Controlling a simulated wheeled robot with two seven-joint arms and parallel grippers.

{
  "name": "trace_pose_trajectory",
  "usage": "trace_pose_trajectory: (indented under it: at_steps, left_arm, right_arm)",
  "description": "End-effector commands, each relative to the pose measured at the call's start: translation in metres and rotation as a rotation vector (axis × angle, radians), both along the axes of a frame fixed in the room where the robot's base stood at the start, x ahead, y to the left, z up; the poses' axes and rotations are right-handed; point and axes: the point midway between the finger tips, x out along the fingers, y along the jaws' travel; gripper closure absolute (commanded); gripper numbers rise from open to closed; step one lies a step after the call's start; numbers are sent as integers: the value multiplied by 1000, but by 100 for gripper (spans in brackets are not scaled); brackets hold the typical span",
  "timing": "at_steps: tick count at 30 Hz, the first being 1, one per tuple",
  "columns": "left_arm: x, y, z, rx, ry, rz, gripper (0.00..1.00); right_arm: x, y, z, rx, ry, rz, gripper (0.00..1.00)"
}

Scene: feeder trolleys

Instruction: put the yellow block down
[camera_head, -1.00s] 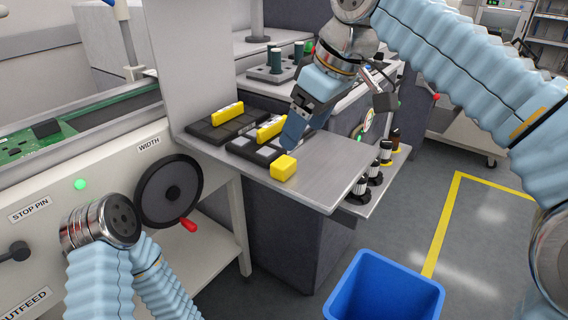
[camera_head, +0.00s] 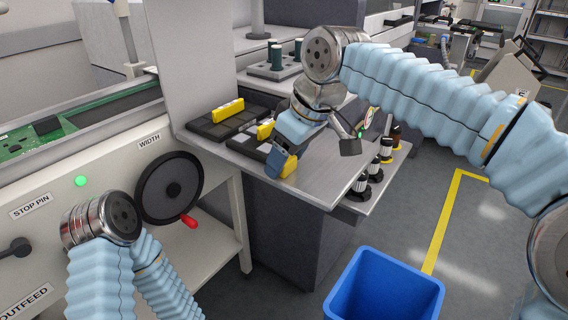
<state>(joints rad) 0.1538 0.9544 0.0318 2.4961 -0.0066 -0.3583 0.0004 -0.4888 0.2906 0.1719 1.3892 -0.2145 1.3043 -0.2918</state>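The yellow block (camera_head: 289,167) is at the front edge of the grey metal shelf, mostly hidden behind my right gripper. Only part of its yellow surface shows at the gripper's right side. My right gripper (camera_head: 278,165) points down at the block, with its fingertips at or beside it. I cannot tell whether the fingers are closed on the block or whether it touches the shelf. My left arm shows at lower left, but its gripper is out of view.
Black trays with yellow bars (camera_head: 228,110) lie behind the gripper on the shelf (camera_head: 318,178). Black-and-white spools (camera_head: 374,171) stand along the right side. A blue bin (camera_head: 385,285) is on the floor. A handwheel (camera_head: 168,190) with a red knob is at left.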

Motion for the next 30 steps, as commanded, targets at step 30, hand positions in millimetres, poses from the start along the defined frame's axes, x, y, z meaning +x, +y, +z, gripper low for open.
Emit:
trace_pose_trajectory:
  at_steps: [30]
  left_arm:
    - [0,0,0,0,0,0,41]
  right_arm:
    - [-37,10,77,3,-4,5,81]
